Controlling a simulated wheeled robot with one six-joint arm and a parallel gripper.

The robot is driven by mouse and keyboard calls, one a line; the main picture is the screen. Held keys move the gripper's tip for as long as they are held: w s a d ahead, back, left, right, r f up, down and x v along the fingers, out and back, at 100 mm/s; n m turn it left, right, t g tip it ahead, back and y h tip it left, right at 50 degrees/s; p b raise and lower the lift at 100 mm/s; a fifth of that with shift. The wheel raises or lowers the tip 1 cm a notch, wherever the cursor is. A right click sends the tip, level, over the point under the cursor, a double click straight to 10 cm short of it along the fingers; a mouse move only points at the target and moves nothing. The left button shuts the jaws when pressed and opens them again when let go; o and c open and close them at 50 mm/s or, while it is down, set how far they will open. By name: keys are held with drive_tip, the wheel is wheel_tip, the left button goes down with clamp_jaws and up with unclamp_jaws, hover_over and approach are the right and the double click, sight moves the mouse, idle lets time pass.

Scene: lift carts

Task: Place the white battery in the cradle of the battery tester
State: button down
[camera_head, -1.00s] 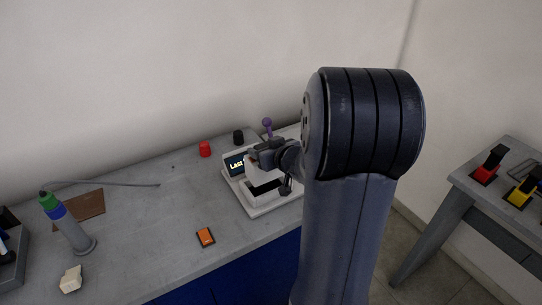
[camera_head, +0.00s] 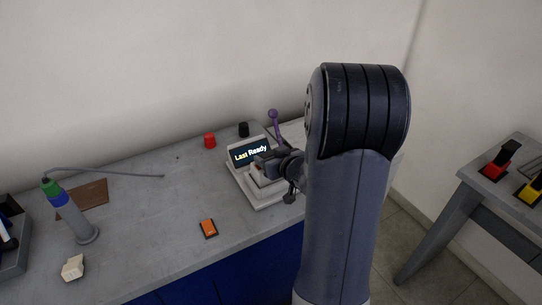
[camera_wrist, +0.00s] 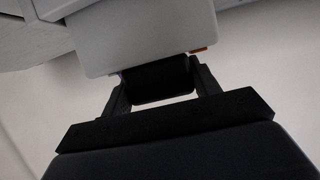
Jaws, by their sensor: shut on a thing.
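The battery tester (camera_head: 241,180) is a white device on the grey bench, with a dark screen (camera_head: 249,152) reading "Last Ready". A purple-knobbed lever (camera_head: 274,120) stands behind it. My gripper (camera_head: 263,167) is low over the tester's cradle area, shut. In the wrist view its fingers (camera_wrist: 158,88) hold the black grip of the white battery (camera_wrist: 140,35), whose pale body fills the top of that view. In the head view the gripper and arm hide most of the battery and cradle, so I cannot tell whether the battery is fully seated.
An orange device (camera_head: 208,228) lies in front of the tester. Red (camera_head: 210,140) and black (camera_head: 243,129) knobs are behind it. A bottle-like tool (camera_head: 75,215), a brown board (camera_head: 83,199) and a pale block (camera_head: 73,267) are left. A cart (camera_head: 470,185) with red and yellow batteries is right.

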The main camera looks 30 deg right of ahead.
drive_tip(key=shift+c, duration=2.2)
unclamp_jaws()
drive_tip(key=shift+f, duration=0.1)
drive_tip(key=shift+r, duration=0.3)
drive_tip(key=p+v, duration=0.2)
drive_tip(key=v, duration=1)
